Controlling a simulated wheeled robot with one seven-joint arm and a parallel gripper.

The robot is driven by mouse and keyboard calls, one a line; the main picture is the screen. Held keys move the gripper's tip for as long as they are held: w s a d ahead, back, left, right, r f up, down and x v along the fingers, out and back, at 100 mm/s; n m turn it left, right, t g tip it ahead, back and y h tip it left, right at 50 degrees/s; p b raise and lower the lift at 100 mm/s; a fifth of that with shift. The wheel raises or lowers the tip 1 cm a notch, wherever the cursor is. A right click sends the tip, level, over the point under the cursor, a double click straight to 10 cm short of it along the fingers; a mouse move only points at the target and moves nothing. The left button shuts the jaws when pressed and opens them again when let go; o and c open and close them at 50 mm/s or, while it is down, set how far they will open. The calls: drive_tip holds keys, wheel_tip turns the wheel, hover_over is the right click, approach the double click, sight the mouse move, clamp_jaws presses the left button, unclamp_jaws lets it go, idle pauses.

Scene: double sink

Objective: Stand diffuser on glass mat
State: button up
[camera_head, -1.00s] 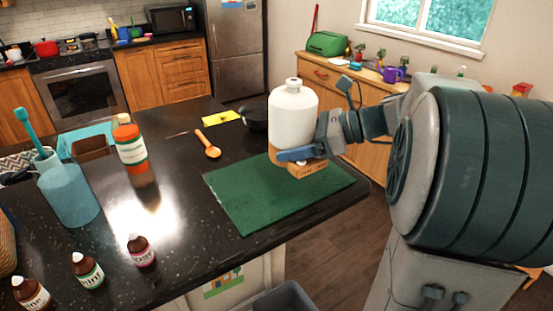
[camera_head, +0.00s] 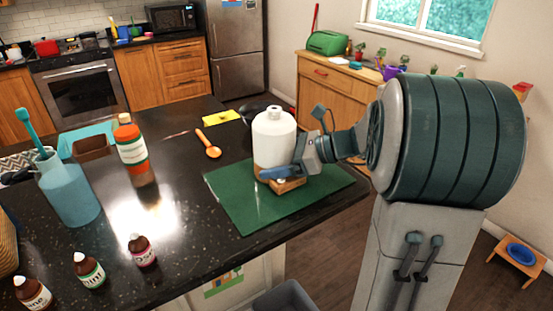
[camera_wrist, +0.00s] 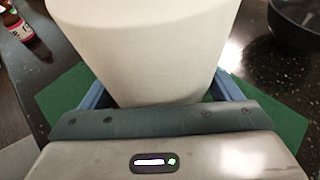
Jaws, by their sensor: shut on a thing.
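The diffuser (camera_head: 273,142) is a white bottle-shaped body with a short neck on a square wooden base (camera_head: 290,185). It is upright over the right half of the green glass mat (camera_head: 240,204), which lies near the counter's right corner. My gripper (camera_head: 272,174) is shut around its lower part from the right. In the wrist view the white body (camera_wrist: 145,45) fills the middle between the two blue fingers, with green mat showing on both sides. I cannot tell whether the base touches the mat.
A dark bowl (camera_head: 252,113) stands behind the diffuser. An orange spoon (camera_head: 208,144) and yellow cloth (camera_head: 222,117) lie behind the mat. Small brown bottles (camera_head: 142,250), an orange-and-white bottle (camera_head: 132,148) and a blue jug (camera_head: 68,190) stand to the left. The counter's edge runs close to the mat.

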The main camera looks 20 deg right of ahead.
drive_tip(key=shift+f, duration=0.1)
drive_tip(key=o, duration=1.2)
drive_tip(key=shift+c, duration=0.2)
drive_tip(key=shift+r, duration=0.2)
drive_tip(key=v, duration=1.2)
drive_tip(key=shift+s+f+b, duration=0.1)
drive_tip(key=shift+b, duration=0.2)
